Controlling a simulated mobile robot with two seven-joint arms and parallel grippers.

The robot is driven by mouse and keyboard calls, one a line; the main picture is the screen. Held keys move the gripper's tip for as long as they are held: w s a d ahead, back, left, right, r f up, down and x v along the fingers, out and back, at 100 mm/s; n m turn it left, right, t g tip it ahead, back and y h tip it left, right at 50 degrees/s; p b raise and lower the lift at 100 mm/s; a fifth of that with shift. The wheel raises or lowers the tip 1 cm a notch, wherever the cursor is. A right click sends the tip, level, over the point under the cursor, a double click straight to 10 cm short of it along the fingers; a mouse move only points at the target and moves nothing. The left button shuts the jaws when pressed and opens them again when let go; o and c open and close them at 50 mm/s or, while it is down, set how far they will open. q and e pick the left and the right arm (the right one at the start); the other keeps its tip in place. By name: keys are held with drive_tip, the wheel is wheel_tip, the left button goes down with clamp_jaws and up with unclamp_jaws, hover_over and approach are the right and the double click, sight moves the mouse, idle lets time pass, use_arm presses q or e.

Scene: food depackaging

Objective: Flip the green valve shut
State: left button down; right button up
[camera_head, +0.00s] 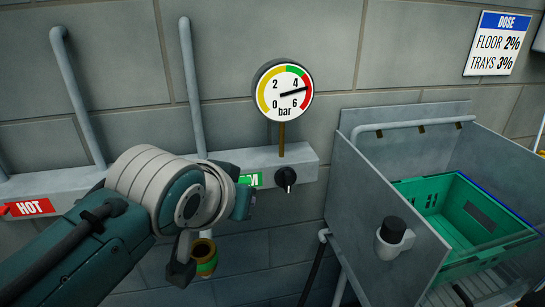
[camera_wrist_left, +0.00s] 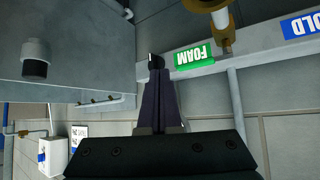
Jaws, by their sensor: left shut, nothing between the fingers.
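A brass outlet with a green band (camera_head: 204,255) hangs below the wall rail, partly behind my left arm. A brass fitting (camera_wrist_left: 222,20) shows at the top of the left wrist view. No green valve handle can be made out; my arm covers part of that spot. The green FOAM label (camera_head: 250,180) is on the rail, partly covered, and reads upside down in the left wrist view (camera_wrist_left: 194,58). My left gripper (camera_head: 243,203) is in front of the rail by this label. Its fingers (camera_wrist_left: 158,95) are shut and empty.
A black knob (camera_head: 286,177) sits on the rail under the pressure gauge (camera_head: 284,92). A red HOT label (camera_head: 27,207) is at left. A metal sink (camera_head: 390,215) with a green crate (camera_head: 470,222) stands at right. Pipes run up the wall.

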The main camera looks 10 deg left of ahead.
use_arm(q)
drive_tip(key=shift+s+d+r, duration=0.3)
drive_tip(key=shift+s+r, duration=0.4)
drive_tip(key=shift+s+d+r, duration=0.25)
drive_tip(key=shift+s+r, duration=0.4)
drive_tip(key=shift+s, duration=0.05)
drive_tip(key=s+a+f+g+y, duration=0.1)
drive_tip(key=s+a+g, duration=0.3)
drive_tip(key=s, duration=0.9)
drive_tip(key=s+a+g, duration=0.2)
drive_tip(key=s+a, duration=0.4)
drive_tip(key=s, duration=0.8)
wheel_tip(320, 180, up, 34)
drive_tip(key=p, duration=3.4)
drive_tip(key=shift+w+d+f+m, duration=0.15)
drive_tip(key=shift+w+d+m, duration=0.2)
drive_tip(key=shift+w, duration=0.1)
